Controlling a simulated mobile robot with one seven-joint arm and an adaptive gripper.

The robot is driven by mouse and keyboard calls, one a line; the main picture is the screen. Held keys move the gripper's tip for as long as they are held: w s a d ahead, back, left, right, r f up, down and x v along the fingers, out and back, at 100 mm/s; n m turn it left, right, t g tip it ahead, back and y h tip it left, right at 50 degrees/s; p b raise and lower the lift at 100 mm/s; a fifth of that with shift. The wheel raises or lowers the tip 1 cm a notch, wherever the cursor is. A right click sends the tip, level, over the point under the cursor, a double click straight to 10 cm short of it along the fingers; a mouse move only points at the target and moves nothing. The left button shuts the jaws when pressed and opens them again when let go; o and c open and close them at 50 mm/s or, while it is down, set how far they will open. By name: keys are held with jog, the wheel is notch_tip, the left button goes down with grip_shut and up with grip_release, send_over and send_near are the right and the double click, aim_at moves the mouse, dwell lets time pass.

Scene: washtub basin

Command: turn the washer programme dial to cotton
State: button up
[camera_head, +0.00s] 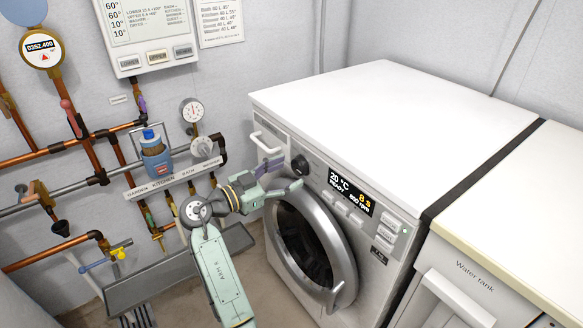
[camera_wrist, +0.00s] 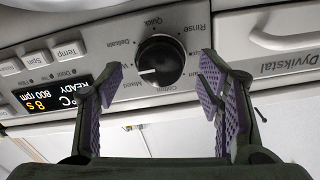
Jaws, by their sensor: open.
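The washer (camera_head: 345,110) stands right of centre in the head view, with a black programme dial (camera_head: 300,164) on its front panel. In the wrist view the panel appears upside down, and the dial (camera_wrist: 160,61) has a white pointer aimed left and slightly down, near the partly hidden labels on that side. Labels such as Quick, Rinse, Delicate and Mixed ring it. My gripper (camera_wrist: 161,78) is open, with purple-padded fingers to either side of the dial and nothing between them. In the head view my gripper (camera_head: 285,178) is just in front of the dial; contact cannot be told.
The display (camera_head: 351,190) reads 20 °C, READY, 800 rpm, 8 s. The drawer handle (camera_head: 266,142) lies left of the dial; the round door (camera_head: 348,262) is below. Pipes and gauges (camera_head: 192,111) crowd the left wall. A water tank cabinet (camera_head: 475,285) stands at right.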

jog(key=shift+x, duration=1.1)
jog(key=shift+c, duration=0.6)
jog(key=c, duration=1)
jog(key=shift+n, duration=0.3)
